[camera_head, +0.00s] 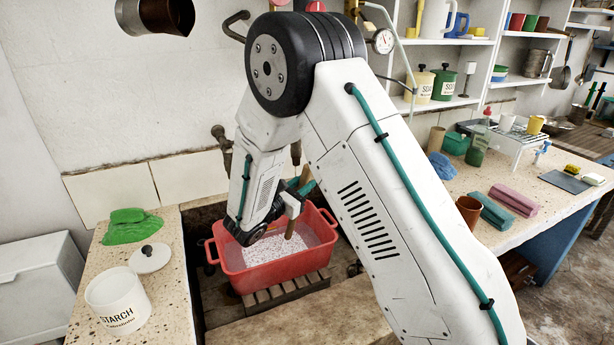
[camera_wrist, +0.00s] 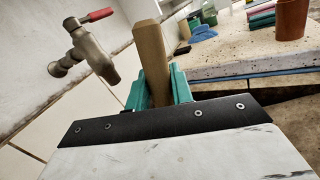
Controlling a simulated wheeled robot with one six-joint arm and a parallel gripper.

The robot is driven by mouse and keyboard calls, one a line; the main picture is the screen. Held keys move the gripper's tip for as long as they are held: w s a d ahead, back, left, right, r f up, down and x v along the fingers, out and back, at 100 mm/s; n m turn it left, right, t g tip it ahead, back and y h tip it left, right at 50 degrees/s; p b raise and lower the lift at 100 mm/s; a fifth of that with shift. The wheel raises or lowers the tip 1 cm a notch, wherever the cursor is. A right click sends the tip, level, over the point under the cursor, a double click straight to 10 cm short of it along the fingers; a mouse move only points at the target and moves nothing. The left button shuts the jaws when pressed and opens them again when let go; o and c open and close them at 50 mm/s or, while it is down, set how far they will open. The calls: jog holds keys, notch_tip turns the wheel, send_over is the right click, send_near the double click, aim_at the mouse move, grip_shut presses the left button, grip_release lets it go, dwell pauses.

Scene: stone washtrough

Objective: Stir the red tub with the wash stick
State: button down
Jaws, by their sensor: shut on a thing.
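The red tub (camera_head: 275,277) stands on a slatted wooden rack in the stone trough. It holds pale, speckled suds or water. The wash stick (camera_head: 290,229) is a wooden rod, nearly upright and slightly tilted, with its lower end inside the tub at the liquid. How deep it reaches cannot be told. My gripper (camera_head: 298,192) is above the tub, with its green fingers shut on the stick, partly hidden by my arm. In the wrist view the stick (camera_wrist: 150,50) rises between the two green fingers.
A starch pot (camera_head: 118,300), its lid (camera_head: 150,258) and a green cloth (camera_head: 130,227) lie on the left ledge. A tap (camera_wrist: 88,55) with a red handle is close by in the wrist view. The right counter (camera_head: 465,182) holds a brown cup (camera_head: 468,211) and folded cloths.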

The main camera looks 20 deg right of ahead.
jog(key=shift+w+a+f, duration=0.3)
jog(key=shift+a+f, duration=0.15)
jog(key=shift+f, duration=1.65)
jog(key=shift+w+a+f, duration=0.35)
jog(key=shift+a+f, duration=0.05)
jog(key=shift+f, duration=1.7)
jog(key=shift+w+a+f, duration=0.3)
jog(key=shift+a+f, duration=0.15)
jog(key=shift+f, duration=1.65)
jog(key=shift+w, duration=0.1)
